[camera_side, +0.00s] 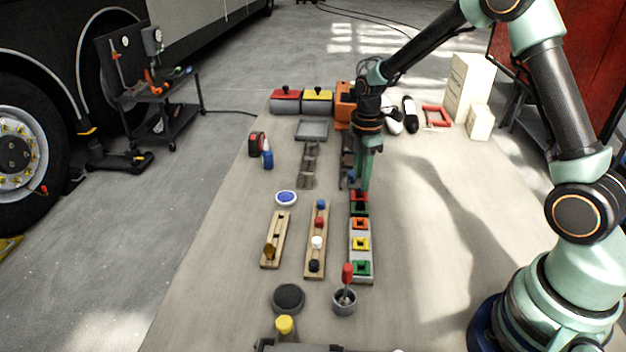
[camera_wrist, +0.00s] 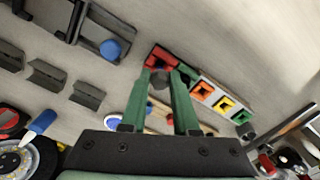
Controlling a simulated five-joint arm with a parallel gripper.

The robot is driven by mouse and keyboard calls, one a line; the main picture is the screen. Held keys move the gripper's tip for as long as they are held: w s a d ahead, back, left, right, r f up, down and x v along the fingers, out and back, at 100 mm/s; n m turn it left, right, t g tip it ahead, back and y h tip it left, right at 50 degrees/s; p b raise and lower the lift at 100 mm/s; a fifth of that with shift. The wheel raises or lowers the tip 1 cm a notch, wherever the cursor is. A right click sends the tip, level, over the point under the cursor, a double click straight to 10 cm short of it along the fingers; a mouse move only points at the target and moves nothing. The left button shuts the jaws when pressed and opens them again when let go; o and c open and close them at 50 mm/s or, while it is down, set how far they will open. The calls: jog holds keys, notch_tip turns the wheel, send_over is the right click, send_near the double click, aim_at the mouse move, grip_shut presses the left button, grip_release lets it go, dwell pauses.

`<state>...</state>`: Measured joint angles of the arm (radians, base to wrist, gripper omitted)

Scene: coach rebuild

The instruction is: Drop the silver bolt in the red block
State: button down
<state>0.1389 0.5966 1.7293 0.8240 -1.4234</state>
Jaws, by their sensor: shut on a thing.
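The red block (camera_side: 359,194) is at the far end of a row of coloured blocks with square holes. It also shows in the wrist view (camera_wrist: 160,58), just beyond my fingertips. My gripper (camera_side: 363,186) points down at the red block, very close above it. In the wrist view my gripper (camera_wrist: 163,78) is shut on a small dark grey, rounded thing, the silver bolt (camera_wrist: 159,80). The bolt is hidden in the side view. I cannot tell whether its tip is inside the hole.
Green, orange (camera_side: 361,224), yellow (camera_side: 361,244) and green blocks continue the row on a grey strip. A blue-topped thing (camera_wrist: 110,50) in a dark holder stands beyond the red block. Wooden racks (camera_side: 275,240) and a blue-and-white dish (camera_side: 286,198) are to the left.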

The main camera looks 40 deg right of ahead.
jog(key=shift+f, duration=1.4)
dwell(1.4)
jog(key=c, duration=0.6)
grip_release()
jog(key=c, duration=0.3)
jog(key=shift+o, duration=1.3)
jog(key=shift+w+r, duration=0.1)
jog(key=shift+r, duration=2.9)
